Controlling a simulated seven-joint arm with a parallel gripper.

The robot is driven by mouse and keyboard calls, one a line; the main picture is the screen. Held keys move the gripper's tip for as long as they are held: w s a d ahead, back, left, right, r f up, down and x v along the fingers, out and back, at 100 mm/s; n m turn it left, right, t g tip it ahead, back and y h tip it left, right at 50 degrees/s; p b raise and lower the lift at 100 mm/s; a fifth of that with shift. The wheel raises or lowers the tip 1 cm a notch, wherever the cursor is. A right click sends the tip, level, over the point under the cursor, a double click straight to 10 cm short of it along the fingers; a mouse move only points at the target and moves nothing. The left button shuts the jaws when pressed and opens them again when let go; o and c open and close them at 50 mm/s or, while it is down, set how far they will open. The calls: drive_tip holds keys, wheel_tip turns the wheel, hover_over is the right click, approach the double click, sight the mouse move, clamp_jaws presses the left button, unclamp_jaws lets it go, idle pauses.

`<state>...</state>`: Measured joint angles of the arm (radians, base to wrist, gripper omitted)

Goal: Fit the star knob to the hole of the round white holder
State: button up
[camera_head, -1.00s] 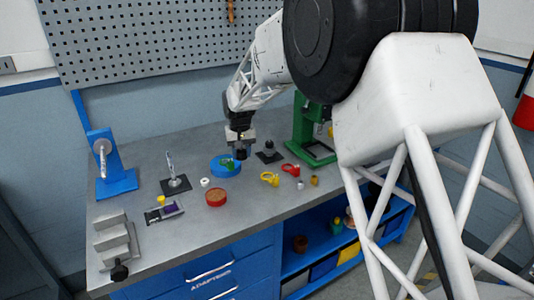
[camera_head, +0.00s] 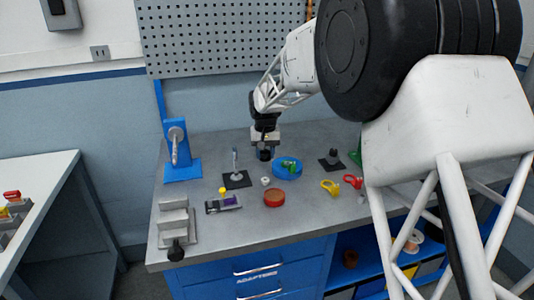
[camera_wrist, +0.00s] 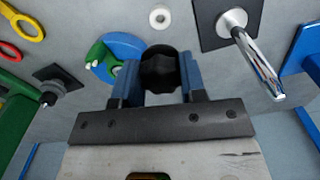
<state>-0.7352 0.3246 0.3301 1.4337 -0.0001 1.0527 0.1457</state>
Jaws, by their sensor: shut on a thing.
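The black star knob (camera_wrist: 160,72) is between the blue-grey fingers of my gripper (camera_wrist: 159,66) in the wrist view. In the head view my gripper (camera_head: 264,154) points down over the bench, with the dark knob at its tip. The round white holder (camera_head: 265,181) is a small white ring on the bench, nearer the front than the gripper. It also shows in the wrist view (camera_wrist: 160,17), beyond the knob and apart from it, with its hole visible. The knob's underside is hidden.
A blue round dish (camera_head: 288,173) with a green part lies right of the holder. A metal post on a dark base (camera_head: 236,180) stands left. A red-brown round dish (camera_head: 274,200) lies in front. A blue stand (camera_head: 181,172) is at the back left.

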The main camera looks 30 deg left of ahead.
drive_tip(key=shift+f, duration=0.15)
drive_tip(key=shift+f, duration=3.3)
drive_tip(key=shift+f, duration=1.15)
drive_tip(key=o, duration=1.2)
drive_tip(key=shift+r, duration=0.15)
drive_tip(key=shift+r, duration=3.8)
drive_tip(key=shift+d, duration=0.1)
